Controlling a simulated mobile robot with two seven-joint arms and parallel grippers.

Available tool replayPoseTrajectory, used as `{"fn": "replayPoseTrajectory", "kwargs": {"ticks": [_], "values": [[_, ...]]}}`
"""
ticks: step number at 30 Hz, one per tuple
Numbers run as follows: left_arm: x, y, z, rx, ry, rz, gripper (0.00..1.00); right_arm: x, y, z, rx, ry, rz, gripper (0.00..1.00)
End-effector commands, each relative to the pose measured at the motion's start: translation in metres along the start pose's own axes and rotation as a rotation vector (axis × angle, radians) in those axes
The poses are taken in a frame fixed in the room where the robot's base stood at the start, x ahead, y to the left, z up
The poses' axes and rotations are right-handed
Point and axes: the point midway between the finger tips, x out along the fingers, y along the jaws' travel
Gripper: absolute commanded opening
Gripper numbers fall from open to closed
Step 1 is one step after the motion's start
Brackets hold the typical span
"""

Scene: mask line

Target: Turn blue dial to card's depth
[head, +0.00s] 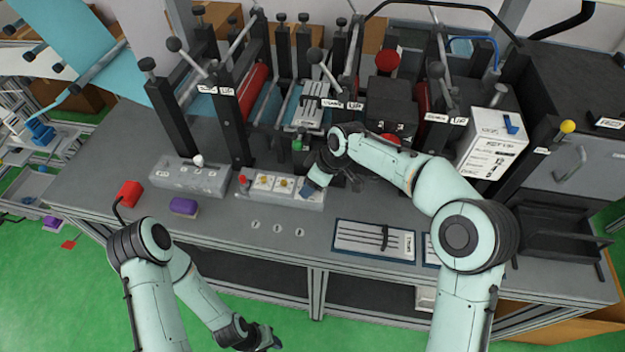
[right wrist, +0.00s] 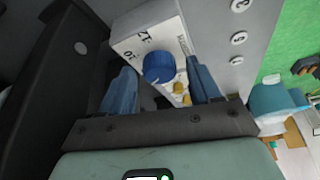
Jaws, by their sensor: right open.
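The blue dial (right wrist: 157,67) sits on a white panel (right wrist: 138,40) printed with numbers that look like 10 and 12. My right gripper (right wrist: 163,80) is open, with one blue finger on each side of the dial; I cannot tell if they touch it. In the head view my right gripper (head: 310,185) is at the right end of the low control box (head: 268,203), and the dial is mostly hidden there.
A second grey control box (head: 190,180) with a white knob stands to the left. A red block (head: 130,193) and a purple block (head: 184,206) lie on the bench. Rollers and dark posts rise behind. A tray with dark rods (head: 373,241) lies at front right.

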Motion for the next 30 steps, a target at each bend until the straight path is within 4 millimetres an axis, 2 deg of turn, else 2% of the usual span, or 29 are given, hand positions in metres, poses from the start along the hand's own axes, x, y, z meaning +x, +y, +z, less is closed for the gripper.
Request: {"fn": "replayPoseTrajectory", "kwargs": {"ticks": [7,12,23,30], "values": [[0.000,0.000,0.000,0.000,0.000,0.000,0.43,0.001,0.000,0.000,0.000,0.000,0.000,0.62],[0.000,0.000,0.000,0.000,0.000,0.000,0.43,0.000,0.000,0.000,0.000,0.000,0.000,0.07],[0.004,-0.002,0.002,-0.001,-0.003,-0.001,0.43,0.001,-0.001,0.000,0.035,0.001,0.016,0.07],[0.015,-0.007,0.006,-0.004,-0.010,-0.003,0.43,0.002,-0.002,-0.001,0.161,0.002,0.069,0.07]]}}
